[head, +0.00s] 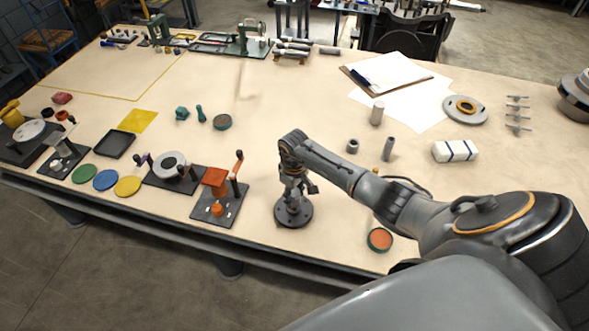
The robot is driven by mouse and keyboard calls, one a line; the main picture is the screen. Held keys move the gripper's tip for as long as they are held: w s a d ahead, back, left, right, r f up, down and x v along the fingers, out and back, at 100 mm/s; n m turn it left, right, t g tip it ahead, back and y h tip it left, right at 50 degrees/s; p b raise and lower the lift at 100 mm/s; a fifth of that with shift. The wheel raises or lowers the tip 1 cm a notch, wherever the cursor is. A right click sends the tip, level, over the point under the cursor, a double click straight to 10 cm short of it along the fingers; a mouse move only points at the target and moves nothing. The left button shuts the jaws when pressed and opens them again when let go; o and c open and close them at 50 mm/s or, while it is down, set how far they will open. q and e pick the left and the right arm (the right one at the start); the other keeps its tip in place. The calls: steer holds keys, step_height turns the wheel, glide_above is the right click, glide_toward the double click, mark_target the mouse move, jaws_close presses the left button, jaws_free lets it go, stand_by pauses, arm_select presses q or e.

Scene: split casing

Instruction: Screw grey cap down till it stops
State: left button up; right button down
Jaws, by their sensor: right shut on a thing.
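My right gripper (293,196) points straight down at the front middle of the table, its arm reaching in from the right. It is shut on a small grey part, which I take to be the grey cap, above a dark round base (294,213). The fingers hide most of the cap, and I cannot tell how it sits on what is under it. The round base stands upright on the table near the front edge. My left gripper is not in view.
Left of the base stands a dark plate with an orange block (215,177) and an upright handle. An orange-topped round dish (379,239) lies to the right, near my arm. Small grey cylinders (389,148) stand behind my forearm. The table's middle is mostly clear.

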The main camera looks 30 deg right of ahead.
steer(key=shift+w+a+m, duration=0.1)
steer(key=shift+a+m, duration=0.1)
steer(key=shift+m, duration=0.6)
steer(key=shift+d, duration=0.1)
steer(key=c, duration=0.7)
jaws_free()
steer(key=c, duration=0.3)
steer(key=shift+d, duration=0.1)
